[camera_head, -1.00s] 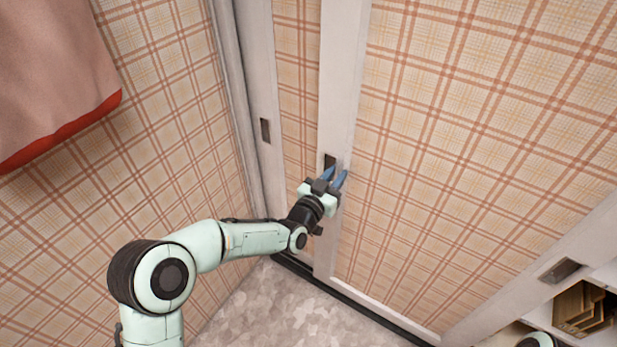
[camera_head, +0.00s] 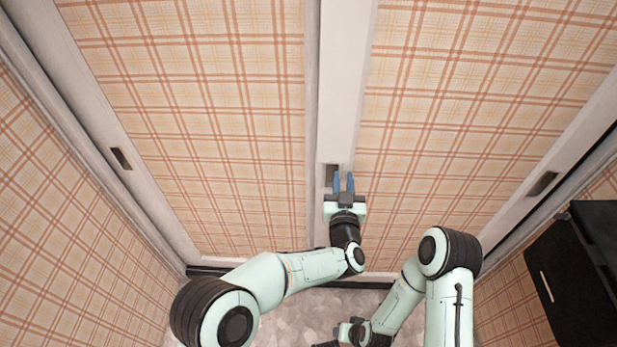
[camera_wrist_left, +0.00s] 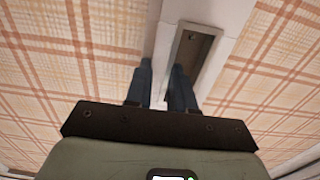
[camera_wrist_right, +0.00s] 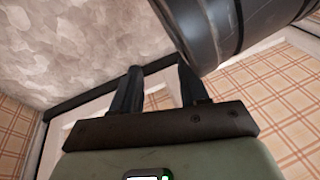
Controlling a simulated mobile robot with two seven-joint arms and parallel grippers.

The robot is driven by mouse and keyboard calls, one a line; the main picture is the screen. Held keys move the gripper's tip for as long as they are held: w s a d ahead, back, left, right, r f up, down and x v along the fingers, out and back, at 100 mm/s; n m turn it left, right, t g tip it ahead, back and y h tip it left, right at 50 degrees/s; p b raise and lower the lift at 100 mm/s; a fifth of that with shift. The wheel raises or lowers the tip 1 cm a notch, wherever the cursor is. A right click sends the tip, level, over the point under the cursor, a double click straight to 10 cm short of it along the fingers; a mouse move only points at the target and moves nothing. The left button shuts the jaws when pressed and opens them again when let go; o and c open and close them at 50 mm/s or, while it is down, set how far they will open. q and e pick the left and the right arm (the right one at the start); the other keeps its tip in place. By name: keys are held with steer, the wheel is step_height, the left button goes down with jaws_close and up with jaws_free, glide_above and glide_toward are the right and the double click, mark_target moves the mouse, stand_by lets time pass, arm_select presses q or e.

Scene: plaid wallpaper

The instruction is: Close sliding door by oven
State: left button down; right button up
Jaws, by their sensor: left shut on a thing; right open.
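The sliding door (camera_head: 470,120) has plaid panelling and a white frame, and spans the right half of the head view. A recessed handle (camera_head: 331,175) is set in its left stile (camera_head: 345,90). My left gripper (camera_head: 343,178) is at this handle, shut on the door's handle edge; in the left wrist view one blue finger reaches into the recess (camera_wrist_left: 192,55). The door's right stile, with another handle (camera_head: 542,184), lies close along the right jamb. My right gripper (camera_head: 340,333) is low and apart from the door, open and empty in the right wrist view (camera_wrist_right: 158,80).
A second plaid panel (camera_head: 200,110) with its own handle (camera_head: 121,158) fills the left. A black appliance (camera_head: 585,270), possibly the oven, stands at the right. Plaid walls flank both sides. Some carpet (camera_head: 300,312) is bare below.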

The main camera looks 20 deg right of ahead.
mark_target(364, 173)
arm_select(q)
steer(key=d, duration=0.1)
steer(key=s+d, duration=0.1)
steer(key=d, duration=0.2)
steer(key=shift+s+d, duration=0.25)
steer(key=shift+d, duration=0.1)
steer(key=shift+s+d, duration=0.1)
steer(key=shift+d, duration=0.05)
arm_select(e)
steer(key=shift+s+a+r, duration=0.3)
steer(key=shift+s+a, duration=0.05)
steer(key=shift+s, duration=0.35)
arm_select(q)
steer(key=c, duration=1)
jaws_free()
steer(key=shift+d, duration=0.15)
steer(key=shift+o, duration=0.2)
arm_select(e)
steer(key=shift+d, duration=0.1)
arm_select(q)
steer(key=p+v, duration=0.2)
steer(key=v, duration=1.1)
steer(key=shift+s, duration=0.15)
arm_select(e)
steer(key=shift+g+y, duration=0.3)
steer(key=shift+g, duration=0.4)
steer(key=s, duration=0.1)
steer(key=s+a+r, duration=0.1)
steer(key=s+r, duration=0.1)
steer(key=shift+a, duration=0.35)
